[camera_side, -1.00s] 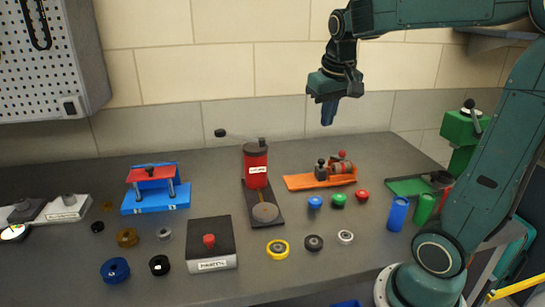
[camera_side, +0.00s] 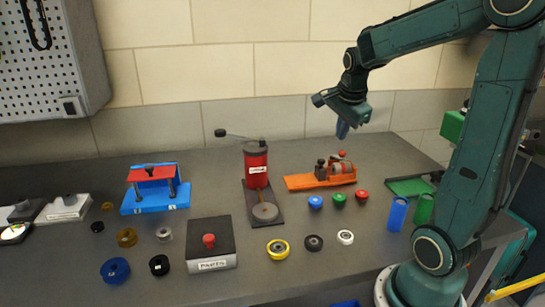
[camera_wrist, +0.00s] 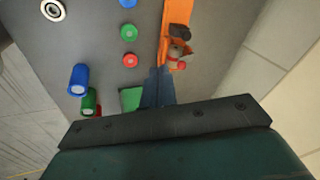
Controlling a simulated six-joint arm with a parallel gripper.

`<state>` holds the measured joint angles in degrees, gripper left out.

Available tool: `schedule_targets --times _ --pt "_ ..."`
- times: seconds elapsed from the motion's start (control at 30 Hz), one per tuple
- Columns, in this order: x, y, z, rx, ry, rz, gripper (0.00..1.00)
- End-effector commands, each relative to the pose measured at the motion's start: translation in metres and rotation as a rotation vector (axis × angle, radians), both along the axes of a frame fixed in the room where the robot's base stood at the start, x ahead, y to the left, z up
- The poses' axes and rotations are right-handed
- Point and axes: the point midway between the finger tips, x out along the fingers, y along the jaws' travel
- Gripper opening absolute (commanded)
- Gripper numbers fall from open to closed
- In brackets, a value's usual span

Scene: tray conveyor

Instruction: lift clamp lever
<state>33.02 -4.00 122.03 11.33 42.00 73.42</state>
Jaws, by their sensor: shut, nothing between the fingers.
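An orange clamp fixture (camera_side: 305,183) lies on the table at the right of centre in the side view. It carries a dark block, a reddish-grey cylinder (camera_side: 343,168) and a small red tip (camera_side: 342,153) that looks like the lever's end. My gripper (camera_side: 342,130) is above the right end of the fixture, pointing down, shut and empty, and apart from it. In the wrist view the shut fingers (camera_wrist: 158,90) appear beside the red end (camera_wrist: 178,65) of the clamp parts, with the orange base (camera_wrist: 170,45) beyond. The exact lever shape is too small to tell.
Blue, green and red buttons (camera_side: 338,199) sit in front of the fixture. Blue (camera_side: 397,214) and green (camera_side: 424,208) cylinders and a green tray (camera_side: 405,187) are to the right. A red press (camera_side: 256,168) with a long handle stands left. The wall is behind.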

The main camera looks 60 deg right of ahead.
Motion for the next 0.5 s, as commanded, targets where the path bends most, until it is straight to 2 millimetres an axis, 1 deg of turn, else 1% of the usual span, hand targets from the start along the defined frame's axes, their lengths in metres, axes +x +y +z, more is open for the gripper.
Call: schedule_targets --times 0.1,0.5 --pt "-0.004 -0.01 -0.009 0.029 -0.056 -0.172 0.0" --pt "-0.019 -0.041 -0.037 0.131 -0.265 -0.757 0.0"
